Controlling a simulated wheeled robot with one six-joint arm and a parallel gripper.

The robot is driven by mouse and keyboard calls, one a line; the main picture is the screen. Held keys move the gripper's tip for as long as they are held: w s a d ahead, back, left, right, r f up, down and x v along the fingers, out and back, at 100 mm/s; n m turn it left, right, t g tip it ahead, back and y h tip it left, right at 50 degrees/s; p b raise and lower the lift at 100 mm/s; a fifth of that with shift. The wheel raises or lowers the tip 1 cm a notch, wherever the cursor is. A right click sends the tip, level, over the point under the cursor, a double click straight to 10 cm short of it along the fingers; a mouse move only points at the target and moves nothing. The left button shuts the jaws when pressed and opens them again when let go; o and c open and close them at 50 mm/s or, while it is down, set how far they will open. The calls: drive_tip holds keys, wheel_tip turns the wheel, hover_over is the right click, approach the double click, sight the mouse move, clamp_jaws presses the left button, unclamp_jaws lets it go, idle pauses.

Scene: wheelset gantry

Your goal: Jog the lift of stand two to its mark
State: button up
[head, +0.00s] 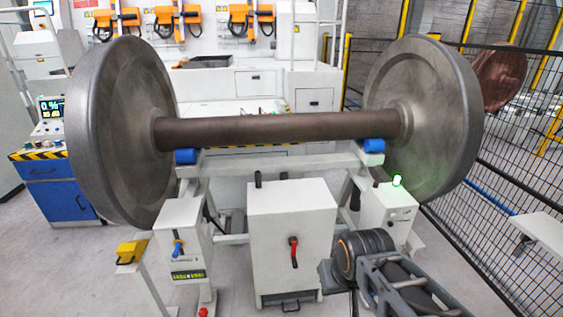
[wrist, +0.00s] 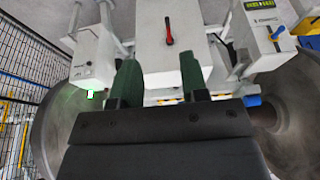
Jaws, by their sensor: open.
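A wheelset (head: 270,130) rests level with its axle on blue rollers (head: 187,156) of a pale stand frame (head: 280,165). A left box (head: 181,226) carries a blue lever (head: 178,246) and a yellow-green scale strip (head: 188,275); the lever also shows in the wrist view (wrist: 277,33). A right box (head: 388,208) has a lit green lamp (head: 397,181). A central cabinet (head: 290,220) has a red-handled lever (head: 294,250), also in the wrist view (wrist: 168,30). My gripper (wrist: 158,75) is open and empty, green fingers toward the cabinet. I cannot tell which part is stand two.
A yellow pedal-like box (head: 132,250) stands at left. A blue cart (head: 52,188) with a screen (head: 50,107) is farther left. A black mesh fence (head: 520,130) bounds the right side. The grey floor at front left is mostly clear.

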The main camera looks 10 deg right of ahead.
clamp_jaws()
idle(1.5)
